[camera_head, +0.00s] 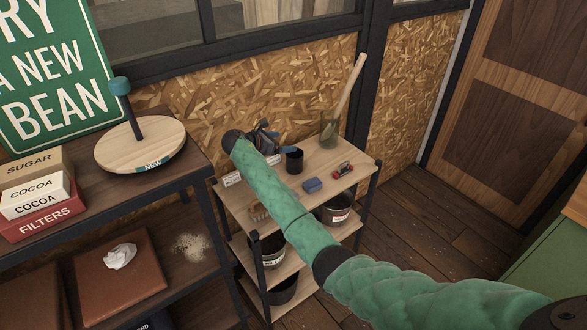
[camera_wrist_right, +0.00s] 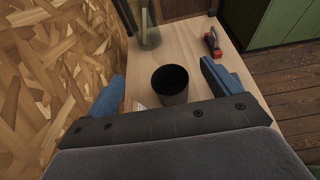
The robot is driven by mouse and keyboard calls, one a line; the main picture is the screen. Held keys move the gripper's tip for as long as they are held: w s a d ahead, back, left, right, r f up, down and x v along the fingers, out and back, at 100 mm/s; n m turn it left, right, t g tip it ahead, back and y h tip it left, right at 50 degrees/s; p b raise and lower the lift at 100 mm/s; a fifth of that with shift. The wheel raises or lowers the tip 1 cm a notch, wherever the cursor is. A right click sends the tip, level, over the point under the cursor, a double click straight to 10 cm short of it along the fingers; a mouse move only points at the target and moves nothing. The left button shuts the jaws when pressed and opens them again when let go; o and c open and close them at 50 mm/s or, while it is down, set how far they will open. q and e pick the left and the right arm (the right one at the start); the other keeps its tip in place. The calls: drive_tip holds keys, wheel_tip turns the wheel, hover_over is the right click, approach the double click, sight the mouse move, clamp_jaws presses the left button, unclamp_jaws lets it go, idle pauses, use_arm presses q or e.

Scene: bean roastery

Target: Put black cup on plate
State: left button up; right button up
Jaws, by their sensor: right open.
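The black cup (camera_head: 294,161) stands upright on the top shelf of a small wooden rack. In the right wrist view the black cup (camera_wrist_right: 171,88) is between and slightly ahead of the blue fingers, apart from both. My right gripper (camera_head: 268,138) is open and empty, just left of the cup in the head view; it also shows in the right wrist view (camera_wrist_right: 168,78). A round light wooden plate (camera_head: 120,150) with a "NEW" label and a dark upright post lies on the dark shelf at left. My left gripper is not in view.
A glass jar (camera_head: 329,130) with a wooden stick stands behind the cup. A blue block (camera_head: 313,185) and a red-and-black item (camera_head: 342,170) lie on the rack's top. Boxes (camera_head: 36,195) stand left of the plate. My right arm covers part of the rack.

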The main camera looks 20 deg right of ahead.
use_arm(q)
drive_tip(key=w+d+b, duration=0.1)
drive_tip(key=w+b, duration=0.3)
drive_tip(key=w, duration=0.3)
use_arm(e)
approach(301, 153)
drive_tip(key=x, duration=0.1)
drive_tip(key=p+x, duration=0.1)
drive_tip(key=x, duration=0.1)
drive_tip(key=shift+w+d+r, duration=0.15)
drive_tip(key=shift+w+d, duration=0.05)
drive_tip(key=shift+d, duration=0.1)
drive_tip(key=p+x, duration=0.3)
drive_tip(key=shift+d+f, duration=0.25)
drive_tip(key=shift+d, duration=0.1)
drive_tip(key=shift+w+d+f, duration=0.2)
drive_tip(key=shift+d+f, duration=0.15)
drive_tip(key=shift+d, duration=0.05)
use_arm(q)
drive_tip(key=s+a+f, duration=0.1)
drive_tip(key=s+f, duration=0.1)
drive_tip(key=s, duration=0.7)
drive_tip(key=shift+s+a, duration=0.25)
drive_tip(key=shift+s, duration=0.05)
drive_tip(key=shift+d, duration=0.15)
use_arm(e)
drive_tip(key=c, duration=1.1)
